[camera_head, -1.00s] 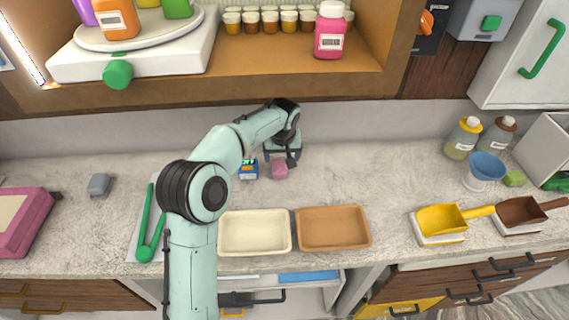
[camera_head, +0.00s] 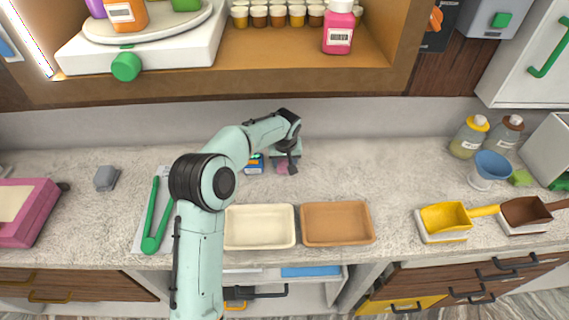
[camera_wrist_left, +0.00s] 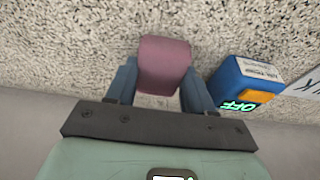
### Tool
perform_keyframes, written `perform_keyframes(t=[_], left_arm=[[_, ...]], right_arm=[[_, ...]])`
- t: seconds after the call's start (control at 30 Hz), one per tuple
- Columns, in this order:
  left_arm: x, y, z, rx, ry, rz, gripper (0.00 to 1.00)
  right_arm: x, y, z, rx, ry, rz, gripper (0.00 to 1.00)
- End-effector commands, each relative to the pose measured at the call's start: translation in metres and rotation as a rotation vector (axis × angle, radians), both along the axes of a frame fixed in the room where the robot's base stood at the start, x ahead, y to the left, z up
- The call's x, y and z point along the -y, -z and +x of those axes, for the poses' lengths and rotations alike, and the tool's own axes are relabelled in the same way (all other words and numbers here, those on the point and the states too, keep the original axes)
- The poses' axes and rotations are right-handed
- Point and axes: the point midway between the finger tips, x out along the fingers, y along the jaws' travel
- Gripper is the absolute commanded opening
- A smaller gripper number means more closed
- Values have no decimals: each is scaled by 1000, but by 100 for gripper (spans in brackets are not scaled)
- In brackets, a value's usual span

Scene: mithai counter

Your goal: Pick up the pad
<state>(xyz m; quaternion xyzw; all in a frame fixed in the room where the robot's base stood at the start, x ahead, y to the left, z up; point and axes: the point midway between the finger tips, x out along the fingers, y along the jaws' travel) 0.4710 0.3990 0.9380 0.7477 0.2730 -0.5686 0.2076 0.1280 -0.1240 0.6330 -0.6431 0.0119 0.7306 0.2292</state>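The pad is taken to be the small pink block (camera_head: 283,169) on the counter, behind the two trays and partly covered by my left gripper (camera_head: 288,163) in the head view. In the left wrist view the pad (camera_wrist_left: 165,66) lies between the two blue-grey fingers of my left gripper (camera_wrist_left: 160,82). The fingers are apart, one on each side of it and very close to its edges. I cannot tell whether they press on it. The pad appears to rest on the counter. My right gripper is not in view.
A blue device with an OFF display (camera_wrist_left: 242,82) stands close beside the pad. A cream tray (camera_head: 259,246) and a brown tray (camera_head: 337,241) lie in front. Green tongs (camera_head: 150,243) lie at the left. The counter right of the pad is clear. A shelf (camera_head: 250,82) overhangs behind.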

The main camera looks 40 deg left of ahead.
Motion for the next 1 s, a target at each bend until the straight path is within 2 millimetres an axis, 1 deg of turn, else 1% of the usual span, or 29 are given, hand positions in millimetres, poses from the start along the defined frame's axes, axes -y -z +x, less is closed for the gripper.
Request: perform_keyframes(t=[0.23, 0.37, 0.47, 0.77, 0.9, 1.0], left_arm=[[1, -2, 0, 1, 0, 1, 23], [3, -9, -3, 4, 1, 2, 23], [3, -22, -2, 4, 1, 1, 23], [3, -73, -2, 6, 1, 1, 23], [21, -67, -25, -1, 4, 0, 23], [36, -67, -44, -1, 4, 1, 23]], right_arm=[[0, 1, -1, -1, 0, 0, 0], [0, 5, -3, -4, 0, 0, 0], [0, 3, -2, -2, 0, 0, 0], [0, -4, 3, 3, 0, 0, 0], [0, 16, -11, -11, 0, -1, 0], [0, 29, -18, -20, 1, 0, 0]])
